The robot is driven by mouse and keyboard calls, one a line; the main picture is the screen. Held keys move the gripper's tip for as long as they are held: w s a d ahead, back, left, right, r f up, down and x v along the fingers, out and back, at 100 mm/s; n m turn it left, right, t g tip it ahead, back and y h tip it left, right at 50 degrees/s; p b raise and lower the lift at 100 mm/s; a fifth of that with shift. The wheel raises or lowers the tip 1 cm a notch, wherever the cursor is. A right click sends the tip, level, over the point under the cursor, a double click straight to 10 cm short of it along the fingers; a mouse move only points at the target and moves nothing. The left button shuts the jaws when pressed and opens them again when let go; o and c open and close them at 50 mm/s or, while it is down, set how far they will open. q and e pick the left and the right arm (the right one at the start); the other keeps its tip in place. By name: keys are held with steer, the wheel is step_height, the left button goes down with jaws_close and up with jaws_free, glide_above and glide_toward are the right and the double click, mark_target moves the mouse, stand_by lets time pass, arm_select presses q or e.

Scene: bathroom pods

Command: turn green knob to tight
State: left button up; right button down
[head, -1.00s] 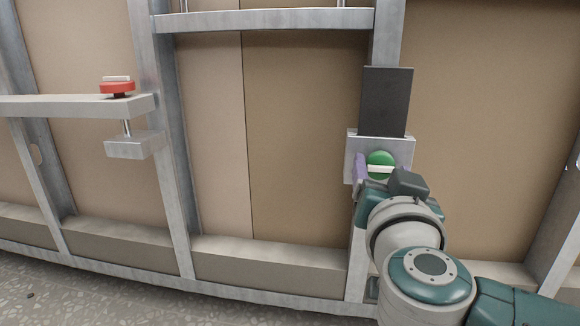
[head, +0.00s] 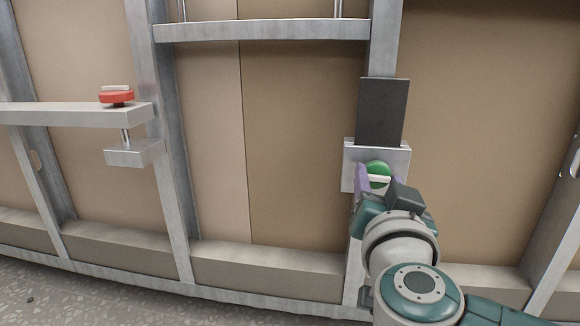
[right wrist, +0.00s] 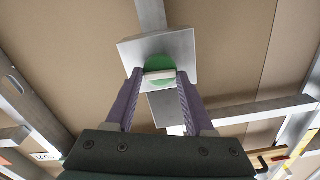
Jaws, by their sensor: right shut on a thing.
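The green knob (head: 378,168) is a round disc with a white bar across it, on a light metal plate (head: 350,166) fixed to an upright stud. It also shows in the right wrist view (right wrist: 158,63), its white bar between the two purple fingers. My right gripper (head: 376,181) is at the knob, shut on it, with its wrist covering the area below. In the right wrist view the right gripper (right wrist: 159,85) has a finger on each side of the white bar. My left gripper is not in view.
A dark panel (head: 382,112) stands on the stud just above the plate. At left, a red knob (head: 117,97) sits on a grey beam (head: 70,114) with a clamp block below. Metal studs and rails frame brown wall boards.

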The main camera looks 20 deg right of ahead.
steer(key=m+p, duration=0.2)
steer(key=p, duration=0.1)
steer(key=shift+r+p, duration=0.2)
steer(key=shift+p, duration=0.1)
steer(key=shift+f+m, duration=0.2)
steer(key=shift+m, duration=0.7)
steer(key=m, duration=0.6)
steer(key=shift+d+f+m, duration=0.1)
steer(key=shift+f+m, duration=0.1)
steer(key=shift+m, duration=0.1)
steer(key=m+b, duration=0.1)
steer(key=m, duration=0.3)
steer(key=shift+s, duration=0.1)
steer(key=shift+m+b, duration=0.45)
steer(key=shift+m, duration=0.85)
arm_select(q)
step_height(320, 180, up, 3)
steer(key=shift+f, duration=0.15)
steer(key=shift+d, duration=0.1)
arm_select(e)
steer(key=shift+c, duration=1.3)
jaws_free()
